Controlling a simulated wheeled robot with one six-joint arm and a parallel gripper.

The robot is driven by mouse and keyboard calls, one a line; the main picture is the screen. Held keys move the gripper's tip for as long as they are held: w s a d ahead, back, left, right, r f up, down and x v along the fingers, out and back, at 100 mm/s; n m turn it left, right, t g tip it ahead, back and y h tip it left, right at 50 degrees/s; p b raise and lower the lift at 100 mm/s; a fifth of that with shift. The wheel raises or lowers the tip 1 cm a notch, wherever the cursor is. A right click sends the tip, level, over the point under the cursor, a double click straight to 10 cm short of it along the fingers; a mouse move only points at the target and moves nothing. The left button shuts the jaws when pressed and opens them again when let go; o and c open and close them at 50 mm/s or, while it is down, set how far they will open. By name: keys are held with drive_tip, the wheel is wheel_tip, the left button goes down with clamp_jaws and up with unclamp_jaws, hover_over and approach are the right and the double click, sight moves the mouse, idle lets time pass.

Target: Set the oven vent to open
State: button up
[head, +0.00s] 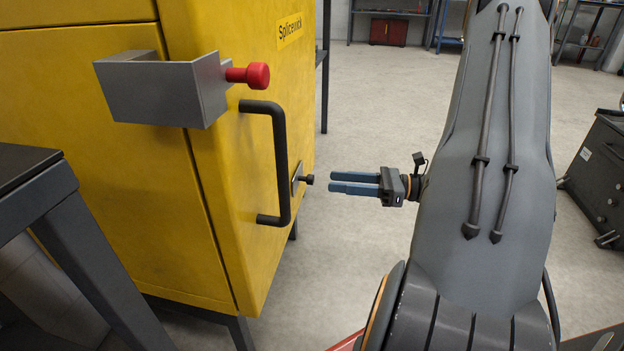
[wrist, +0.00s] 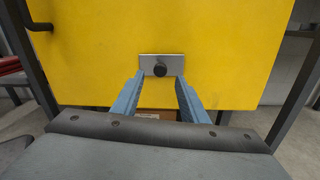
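The yellow oven cabinet (head: 225,160) stands at the left in the head view and fills the middle of the wrist view (wrist: 230,50). A small grey metal plate (wrist: 148,61) with a dark round knob (wrist: 160,70) is on its face. I take this for the vent control; its setting cannot be read. The knob (head: 308,180) sticks out behind the black handle in the head view. My gripper (head: 333,182) has two blue fingers pointing at the knob, with a gap between. In the wrist view the fingers are apart, either side of the knob, and hold nothing.
A black bar handle (head: 280,165) and a grey box (head: 150,95) with a red knob (head: 258,75) stick out from the cabinet. A dark table (head: 35,185) stands at near left. A black case (head: 600,170) is at right. Open floor lies behind my gripper.

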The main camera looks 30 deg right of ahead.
sight(305, 179)
drive_tip(key=b+x, duration=0.2)
drive_tip(key=x, duration=0.4)
clamp_jaws()
